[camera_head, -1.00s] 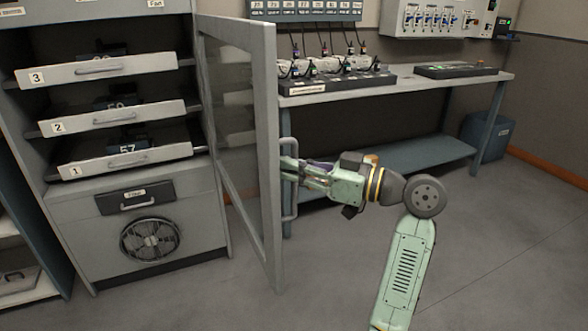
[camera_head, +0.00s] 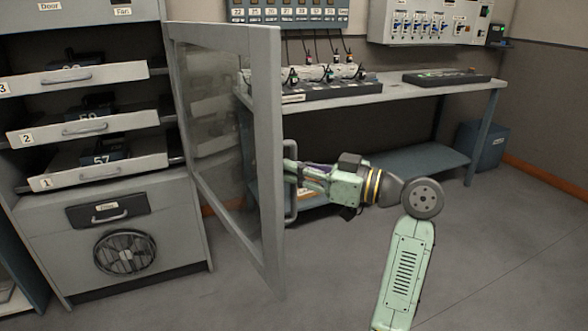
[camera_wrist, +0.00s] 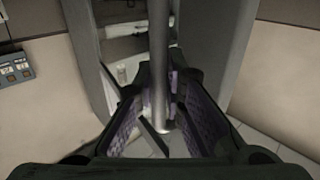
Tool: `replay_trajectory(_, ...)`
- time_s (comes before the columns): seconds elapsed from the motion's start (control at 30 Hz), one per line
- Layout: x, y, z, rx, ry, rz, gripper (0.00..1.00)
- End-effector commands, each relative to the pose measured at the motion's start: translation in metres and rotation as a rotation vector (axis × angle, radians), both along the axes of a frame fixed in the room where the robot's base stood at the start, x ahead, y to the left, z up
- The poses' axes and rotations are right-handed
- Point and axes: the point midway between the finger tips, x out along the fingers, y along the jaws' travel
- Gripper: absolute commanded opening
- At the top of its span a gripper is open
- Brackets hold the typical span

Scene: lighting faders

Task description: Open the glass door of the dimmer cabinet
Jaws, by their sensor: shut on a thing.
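The dimmer cabinet (camera_head: 165,215) stands at the left in the head view, with its glass door (camera_head: 268,150) swung well out from the body. The door has a grey frame around a see-through pane. A vertical bar handle (camera_head: 291,207) sits on the door's outer face near its free edge. My gripper (camera_head: 290,172) is at this handle and shut on it. In the wrist view the handle (camera_wrist: 158,60) runs upright between the purple-lined fingers (camera_wrist: 160,115). The fingertips are partly hidden by the door edge in the head view.
Numbered drawers (camera_head: 85,128) stick out of the open cabinet. A workbench (camera_head: 400,95) with cabled devices stands behind the door. A blue bin (camera_head: 482,146) is at the right. The floor (camera_head: 480,260) right of the door is clear.

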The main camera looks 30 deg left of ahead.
Motion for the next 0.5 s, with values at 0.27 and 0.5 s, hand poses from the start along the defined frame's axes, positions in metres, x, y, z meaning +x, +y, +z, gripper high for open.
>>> replay_trajectory(0.27, 0.0003, 0.0003, -0.0005, -0.001, 0.002, 0.0, 0.11)
replay_trajectory(0.5, 0.0001, 0.0003, -0.0001, -0.001, 0.001, 0.0, 0.27)
